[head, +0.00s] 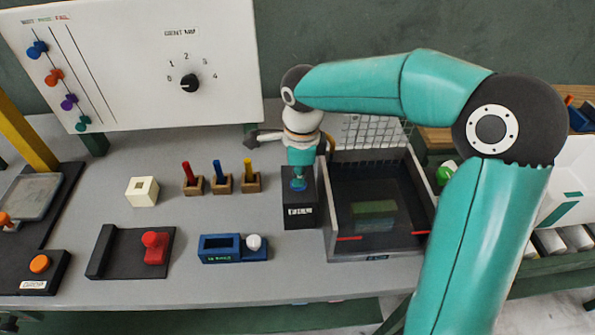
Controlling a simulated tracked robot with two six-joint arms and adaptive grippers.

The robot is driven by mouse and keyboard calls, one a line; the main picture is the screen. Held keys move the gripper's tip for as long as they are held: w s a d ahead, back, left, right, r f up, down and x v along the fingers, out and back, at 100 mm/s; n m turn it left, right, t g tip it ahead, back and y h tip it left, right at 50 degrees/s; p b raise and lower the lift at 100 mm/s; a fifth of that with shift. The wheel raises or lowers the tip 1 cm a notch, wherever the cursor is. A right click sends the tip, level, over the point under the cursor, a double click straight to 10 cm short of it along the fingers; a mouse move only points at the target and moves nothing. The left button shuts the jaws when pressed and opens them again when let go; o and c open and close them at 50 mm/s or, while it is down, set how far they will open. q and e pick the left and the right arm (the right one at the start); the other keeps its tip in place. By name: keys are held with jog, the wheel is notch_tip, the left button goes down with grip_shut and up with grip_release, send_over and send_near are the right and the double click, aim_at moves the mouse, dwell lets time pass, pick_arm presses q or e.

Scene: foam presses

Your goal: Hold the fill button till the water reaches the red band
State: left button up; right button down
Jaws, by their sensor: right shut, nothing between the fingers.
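My right gripper (298,181) is shut and empty, pointing down at the dark fill button box (300,212). Its tip is at the blue button (298,186) on top and covers part of it; I cannot tell how far the button is pressed. The clear-walled tank (332,228) stands just right of the box. Red band marks (349,238) show low on its front wall at the left and right. A green and yellowish block (374,214) is inside the tank. The water surface is hard to make out. My left gripper is out of view.
Left of the box are three coloured pegs in wooden holders (222,184), a cream block (142,191), a blue tray with a white knob (235,249) and a red-handled slider (154,248). A white panel with a dial (189,83) stands behind. My right arm crosses the table's right side.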

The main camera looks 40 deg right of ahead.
jog(key=shift+s+f, duration=0.25)
jog(key=shift+f, duration=0.2)
jog(key=r+p, duration=0.2)
jog(key=r, duration=0.1)
jog(key=r+p, duration=0.1)
jog(key=r, duration=0.1)
jog(key=shift+w+r, duration=0.25)
notch_tip(320, 180, up, 9)
jog(key=shift+s+r, duration=0.15)
jog(key=shift+d, duration=0.1)
